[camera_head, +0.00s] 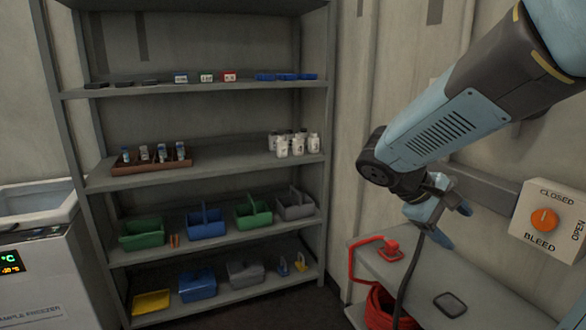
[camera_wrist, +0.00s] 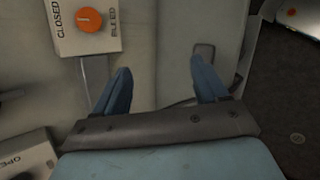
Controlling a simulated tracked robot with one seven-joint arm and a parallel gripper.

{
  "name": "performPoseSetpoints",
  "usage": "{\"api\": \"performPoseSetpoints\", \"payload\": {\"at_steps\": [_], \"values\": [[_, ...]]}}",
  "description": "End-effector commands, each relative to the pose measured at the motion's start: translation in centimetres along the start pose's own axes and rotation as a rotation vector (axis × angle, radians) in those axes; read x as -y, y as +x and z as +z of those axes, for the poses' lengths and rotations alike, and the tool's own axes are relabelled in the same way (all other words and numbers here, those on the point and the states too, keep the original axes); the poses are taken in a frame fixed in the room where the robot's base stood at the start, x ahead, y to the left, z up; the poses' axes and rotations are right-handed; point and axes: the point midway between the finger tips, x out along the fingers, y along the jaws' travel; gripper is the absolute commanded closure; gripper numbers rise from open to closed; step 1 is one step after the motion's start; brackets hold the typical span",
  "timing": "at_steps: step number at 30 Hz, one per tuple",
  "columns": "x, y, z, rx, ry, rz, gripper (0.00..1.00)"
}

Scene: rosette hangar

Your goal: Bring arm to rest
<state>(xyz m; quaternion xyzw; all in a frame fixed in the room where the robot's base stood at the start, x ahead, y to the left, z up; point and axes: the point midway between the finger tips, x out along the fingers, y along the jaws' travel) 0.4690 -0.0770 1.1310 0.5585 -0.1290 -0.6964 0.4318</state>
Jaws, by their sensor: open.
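My gripper (camera_head: 447,222) hangs at the end of my raised blue-and-grey arm, on the right of the head view. It is in front of the wall and above a grey bench (camera_head: 480,293). In the wrist view, the two blue fingers of my gripper (camera_wrist: 163,90) stand wide apart with nothing between them. The gripper is open and empty. A dark hose or cable passes behind it in the head view.
A metal shelf unit (camera_head: 205,172) with bins, bottles and small boxes stands left. A valve box (camera_head: 549,222) with an orange knob is right of my gripper. A red fitting (camera_head: 390,250) and red hose (camera_head: 383,308) are below. A freezer (camera_head: 40,270) stands far left.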

Motion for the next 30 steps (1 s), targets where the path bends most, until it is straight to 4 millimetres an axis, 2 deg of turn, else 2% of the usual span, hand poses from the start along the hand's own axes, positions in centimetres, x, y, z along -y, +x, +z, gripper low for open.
{"api": "performPoseSetpoints", "payload": {"at_steps": [1,6,15,24,30], "values": [[0.5,-0.3,0.9,-0.034,0.045,-0.052,0.27],[2.5,-1.4,2.9,-0.155,0.184,-0.232,0.27],[4.8,-4.9,4.9,-0.423,0.444,-0.516,0.27],[5.2,-8.2,6.0,-0.63,0.622,-0.684,0.27],[5.2,-8.7,6.1,-0.659,0.646,-0.705,0.27]]}}
